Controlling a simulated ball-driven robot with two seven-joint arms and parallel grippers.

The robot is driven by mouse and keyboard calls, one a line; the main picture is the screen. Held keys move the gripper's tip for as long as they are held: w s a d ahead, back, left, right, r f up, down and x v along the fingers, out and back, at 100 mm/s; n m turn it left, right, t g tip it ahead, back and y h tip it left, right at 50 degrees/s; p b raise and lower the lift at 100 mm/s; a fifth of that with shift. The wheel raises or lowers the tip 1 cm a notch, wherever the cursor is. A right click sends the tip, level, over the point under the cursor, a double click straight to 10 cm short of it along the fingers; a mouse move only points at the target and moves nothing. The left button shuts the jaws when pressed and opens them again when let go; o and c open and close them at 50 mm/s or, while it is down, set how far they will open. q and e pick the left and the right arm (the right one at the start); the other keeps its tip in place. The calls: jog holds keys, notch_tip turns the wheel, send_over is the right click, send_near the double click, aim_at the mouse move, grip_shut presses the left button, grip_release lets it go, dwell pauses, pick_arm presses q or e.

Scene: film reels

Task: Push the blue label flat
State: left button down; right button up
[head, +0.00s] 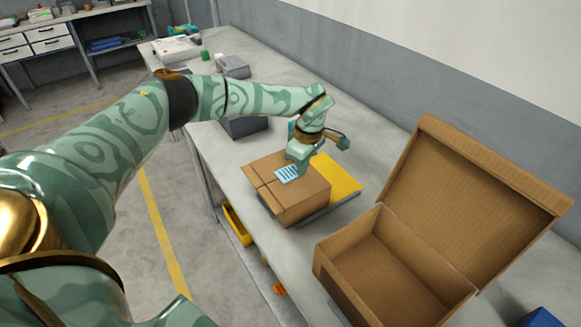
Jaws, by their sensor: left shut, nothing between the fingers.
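The blue label (287,174) lies on top of a closed cardboard box (298,205) on the bench. It is light blue with dark printed lines, and its upper right part is hidden by my gripper. My left gripper (299,167) reaches over the box from the left and is shut and empty, with its tip at the label's far edge. I cannot tell whether the tip touches the label or whether the label lies fully flat. My right gripper is not in view.
A yellow sheet (335,176) lies beside the closed box. A large open cardboard box (335,250) with a raised lid stands to the right. A dark grey bin (243,128) stands behind. A blue object (540,318) is at the lower right corner.

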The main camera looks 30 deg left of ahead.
pick_arm(q)
notch_tip(320, 180, up, 15)
jog(key=d+p, duration=0.1)
jog(key=p, duration=0.1)
jog(key=shift+d+r, duration=0.2)
jog(key=shift+d, duration=0.1)
